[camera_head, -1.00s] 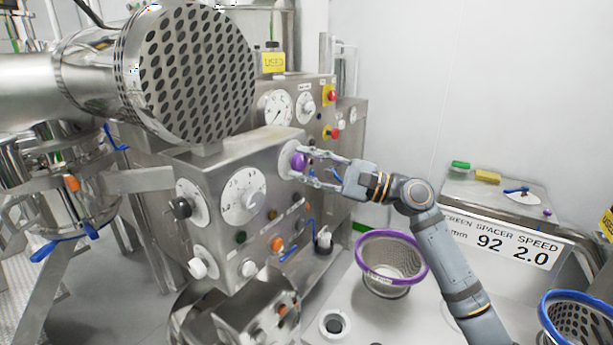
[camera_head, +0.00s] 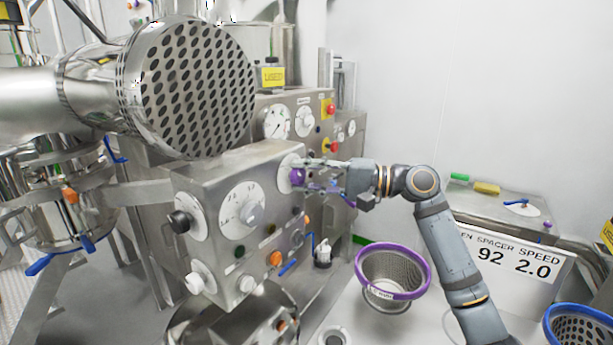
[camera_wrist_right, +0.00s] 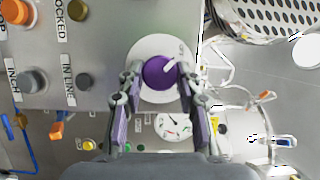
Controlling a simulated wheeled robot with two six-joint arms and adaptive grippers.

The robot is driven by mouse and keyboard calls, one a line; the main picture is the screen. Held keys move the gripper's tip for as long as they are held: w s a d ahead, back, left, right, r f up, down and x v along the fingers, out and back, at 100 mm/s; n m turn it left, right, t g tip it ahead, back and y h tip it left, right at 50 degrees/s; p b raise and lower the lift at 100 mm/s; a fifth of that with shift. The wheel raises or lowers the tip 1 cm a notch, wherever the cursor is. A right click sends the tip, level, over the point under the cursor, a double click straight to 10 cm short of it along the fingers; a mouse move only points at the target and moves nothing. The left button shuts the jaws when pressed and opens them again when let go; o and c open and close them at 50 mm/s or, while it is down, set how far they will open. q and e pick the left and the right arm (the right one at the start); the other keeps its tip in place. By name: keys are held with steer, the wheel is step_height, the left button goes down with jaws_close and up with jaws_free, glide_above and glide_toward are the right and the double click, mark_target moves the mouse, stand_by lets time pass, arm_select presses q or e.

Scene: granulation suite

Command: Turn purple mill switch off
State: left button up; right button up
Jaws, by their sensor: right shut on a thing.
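The purple mill switch (camera_head: 297,177) is a round knob on a white dial plate on the side of the steel control box (camera_head: 262,163). In the right wrist view the purple knob (camera_wrist_right: 159,72) carries a white pointer line slanting to its upper right. My right gripper (camera_head: 305,178) reaches the knob from the right. In the right wrist view its fingertips (camera_wrist_right: 158,75) lie on either side of the knob, shut on it. The dial's lettering is too small to read for certain. My left gripper is not in view.
A purple-rimmed sieve basket (camera_head: 393,270) sits below my right arm, and a blue-rimmed one (camera_head: 580,328) is at the lower right. Other dials and coloured buttons crowd the panel. The wall at right is clear.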

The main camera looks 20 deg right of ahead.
stand_by(0.4)
steer(key=o, duration=1.2)
steer(key=shift+c, duration=0.2)
steer(key=shift+s+d, duration=0.1)
steer(key=shift+d, duration=0.2)
steer(key=v, duration=1.1)
steer(key=shift+d, duration=0.2)
steer(key=shift+s, duration=0.1)
